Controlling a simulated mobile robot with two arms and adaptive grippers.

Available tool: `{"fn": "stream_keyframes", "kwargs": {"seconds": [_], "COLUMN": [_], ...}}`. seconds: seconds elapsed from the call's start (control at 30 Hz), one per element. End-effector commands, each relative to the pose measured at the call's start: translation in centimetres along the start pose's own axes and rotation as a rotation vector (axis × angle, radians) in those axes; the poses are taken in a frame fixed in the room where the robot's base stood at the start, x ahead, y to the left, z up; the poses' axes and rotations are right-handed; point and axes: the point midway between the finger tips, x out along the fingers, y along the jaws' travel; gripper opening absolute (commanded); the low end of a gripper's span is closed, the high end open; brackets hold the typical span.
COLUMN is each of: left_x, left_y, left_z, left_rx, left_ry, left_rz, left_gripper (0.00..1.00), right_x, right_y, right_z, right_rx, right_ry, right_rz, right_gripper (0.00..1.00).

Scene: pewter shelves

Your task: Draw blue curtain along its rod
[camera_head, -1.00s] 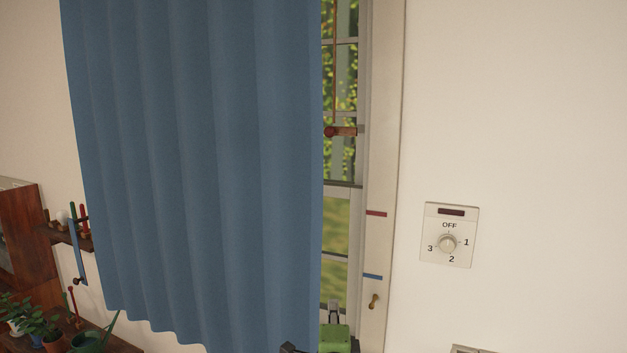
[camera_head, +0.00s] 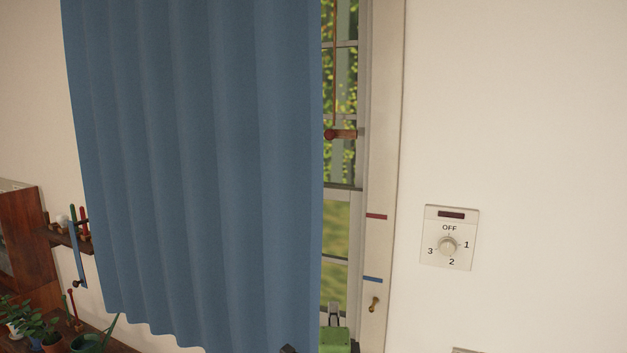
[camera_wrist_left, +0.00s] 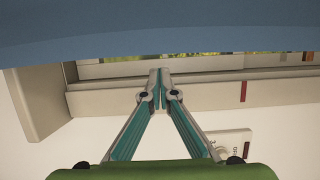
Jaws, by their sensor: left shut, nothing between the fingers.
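The blue curtain (camera_head: 195,170) hangs in front of the window, covering most of it and leaving a narrow strip of glass (camera_head: 338,95) bare at its right edge. My left gripper (camera_head: 334,308) shows at the bottom of the head view, just right of the curtain's lower right edge. Its fingers are together with nothing between them. In the left wrist view the shut fingertips (camera_wrist_left: 160,76) point at the window frame, and the curtain (camera_wrist_left: 150,28) spans the top of that view. The curtain rod is out of view. My right gripper is not in view.
A small hook (camera_head: 374,304) sits on the window frame. A dial switch plate (camera_head: 448,237) is on the right wall. Potted plants (camera_head: 40,325) and a small tool rack (camera_head: 70,238) are at lower left.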

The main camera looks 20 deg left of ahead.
Motion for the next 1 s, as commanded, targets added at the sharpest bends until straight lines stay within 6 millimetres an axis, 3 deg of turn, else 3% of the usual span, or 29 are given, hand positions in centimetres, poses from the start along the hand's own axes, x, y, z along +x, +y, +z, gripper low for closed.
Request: {"fn": "stream_keyframes", "kwargs": {"seconds": [0.43,1.0], "left_x": [0.2,3.3], "left_y": [-0.1,-0.1], "left_z": [0.6,9.2], "left_rx": [0.001,0.003], "left_ry": [-0.002,-0.003], "left_rz": [0.001,0.001], "left_gripper": [0.00,0.00], "right_x": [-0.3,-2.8], "right_y": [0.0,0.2], "right_z": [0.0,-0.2], "right_rx": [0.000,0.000], "right_ry": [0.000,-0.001], "right_rz": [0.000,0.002], "right_gripper": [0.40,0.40]}}
